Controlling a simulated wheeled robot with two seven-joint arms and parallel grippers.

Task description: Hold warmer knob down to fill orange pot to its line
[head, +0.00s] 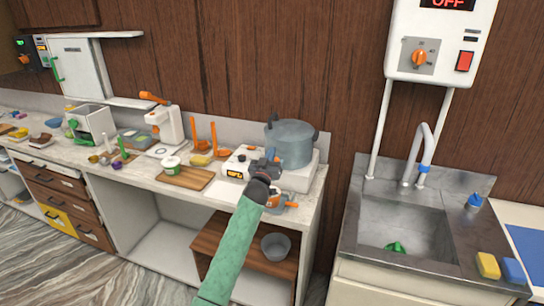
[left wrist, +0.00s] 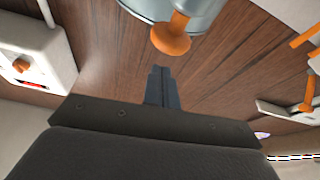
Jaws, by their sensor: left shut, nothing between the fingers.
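The warmer (head: 299,179) is a white unit on the counter with a large grey lidded vessel (head: 291,150) on it. In the left wrist view, an orange knob (left wrist: 172,36) sticks out from the vessel's grey side (left wrist: 205,12). My left gripper (head: 266,163) is in front of the vessel; its fingers (left wrist: 161,82) are shut and empty, and appear apart from the knob in the wrist view. A small item with orange parts (head: 288,204) lies below the gripper at the counter's front edge, partly hidden by my arm. I cannot tell whether it is the orange pot; no fill line or level shows. My right gripper is out of view.
A wooden board (head: 188,178) and a white-and-green tub (head: 171,163) are further left. A sink (head: 405,225) is at right; a wall box (head: 440,40) reads OFF. A grey bowl (head: 276,245) sits on the lower shelf.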

